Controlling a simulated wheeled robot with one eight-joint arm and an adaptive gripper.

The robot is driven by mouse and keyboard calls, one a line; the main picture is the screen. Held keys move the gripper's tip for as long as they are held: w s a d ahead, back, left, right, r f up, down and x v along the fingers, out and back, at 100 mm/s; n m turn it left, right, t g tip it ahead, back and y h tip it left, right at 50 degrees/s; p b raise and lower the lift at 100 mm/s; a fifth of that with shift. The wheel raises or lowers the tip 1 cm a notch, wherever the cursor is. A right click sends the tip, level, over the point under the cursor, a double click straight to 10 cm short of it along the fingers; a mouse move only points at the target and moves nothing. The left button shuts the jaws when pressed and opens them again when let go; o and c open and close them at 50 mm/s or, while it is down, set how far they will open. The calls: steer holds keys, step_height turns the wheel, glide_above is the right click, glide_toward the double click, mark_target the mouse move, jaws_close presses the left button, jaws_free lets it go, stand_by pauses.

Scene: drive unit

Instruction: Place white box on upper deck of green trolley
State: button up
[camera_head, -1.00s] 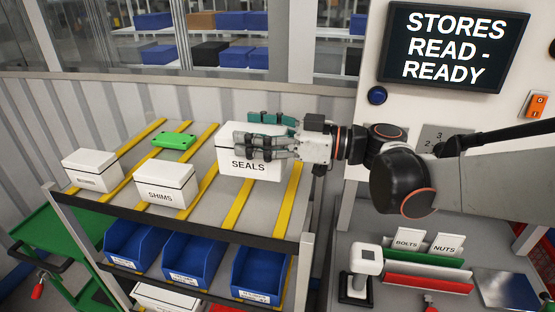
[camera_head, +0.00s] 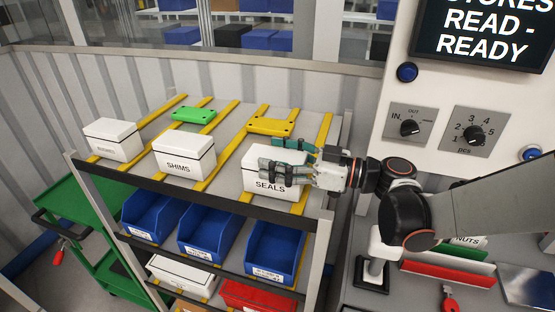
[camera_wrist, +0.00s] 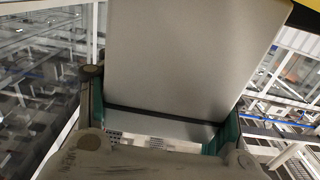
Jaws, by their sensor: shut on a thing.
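My gripper (camera_head: 292,165) is shut on the white box labelled SEALS (camera_head: 258,191), its fingers across the box's right side and front. The box is upright at the front edge of the rack's top shelf; I cannot tell whether it touches the shelf. In the wrist view a large grey face of the box (camera_wrist: 190,50) fills the space between the green-sided fingers of my gripper (camera_wrist: 160,108). The green trolley (camera_head: 82,188) stands left of the rack. Its upper deck is partly hidden by the rack, and the part in view looks bare.
The top shelf (camera_head: 215,133) also holds a SHIMS box (camera_head: 184,158), another white box (camera_head: 112,141), a green part (camera_head: 194,115) and a yellow part (camera_head: 271,126). Blue bins (camera_head: 207,233) sit below. A control panel (camera_head: 443,125) and bench are on the right.

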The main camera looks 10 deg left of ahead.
steer(key=shift+f, duration=0.1)
steer(key=o, duration=1.5)
steer(key=d+p, duration=0.1)
steer(key=d, duration=1.2)
steer(key=shift+s+d, duration=0.4)
steer(key=shift+s, duration=0.05)
